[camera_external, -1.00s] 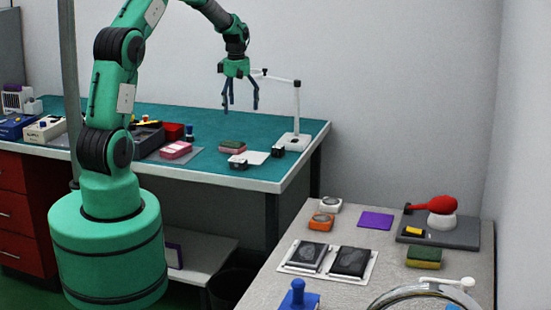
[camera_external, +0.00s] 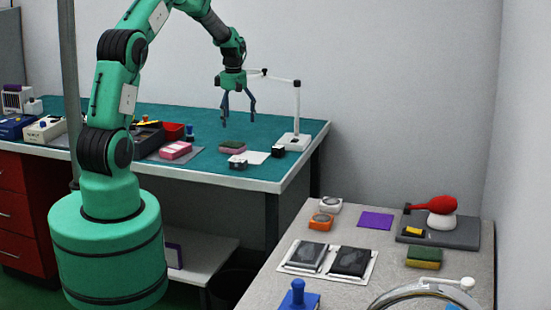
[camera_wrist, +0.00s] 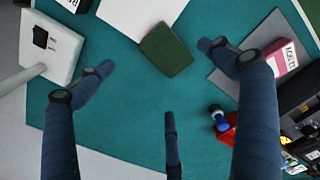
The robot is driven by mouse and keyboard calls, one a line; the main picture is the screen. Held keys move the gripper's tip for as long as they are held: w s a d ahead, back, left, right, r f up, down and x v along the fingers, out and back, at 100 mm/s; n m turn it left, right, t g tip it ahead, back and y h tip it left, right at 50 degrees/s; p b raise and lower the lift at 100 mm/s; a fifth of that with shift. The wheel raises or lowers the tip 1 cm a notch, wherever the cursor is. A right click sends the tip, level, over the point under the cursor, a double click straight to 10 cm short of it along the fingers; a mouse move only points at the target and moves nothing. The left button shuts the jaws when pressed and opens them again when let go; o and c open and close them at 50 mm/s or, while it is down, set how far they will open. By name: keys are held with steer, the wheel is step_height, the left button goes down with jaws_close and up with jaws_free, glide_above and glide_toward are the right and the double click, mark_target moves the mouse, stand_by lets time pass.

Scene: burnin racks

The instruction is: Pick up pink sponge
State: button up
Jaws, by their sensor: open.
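The pink sponge (camera_external: 232,148) lies on the teal bench mat, with a green top and a pink side in the external view. In the wrist view the sponge (camera_wrist: 166,50) shows as a dark green block, and its pink side cannot be made out. My gripper (camera_external: 238,119) hangs above the sponge with its dark blue fingers pointing down. In the wrist view my gripper (camera_wrist: 155,60) is open and empty, with the sponge lying in the gap between the finger ends.
A white card (camera_external: 255,157) lies right beside the sponge. A pink labelled box (camera_external: 176,150) is to its left. A lamp stand (camera_external: 296,110) with a white base rises to the right. A small white-and-black box (camera_external: 238,163) sits in front.

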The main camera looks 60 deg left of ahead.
glide_above(234, 142)
steer(key=shift+w+d+f+b, duration=0.15)
steer(key=shift+f+b, duration=0.15)
steer(key=shift+f, duration=2.25)
steer(key=shift+f, duration=0.1)
steer(key=shift+f+b, duration=0.7)
steer(key=shift+f, duration=1.8)
steer(key=c, duration=0.8)
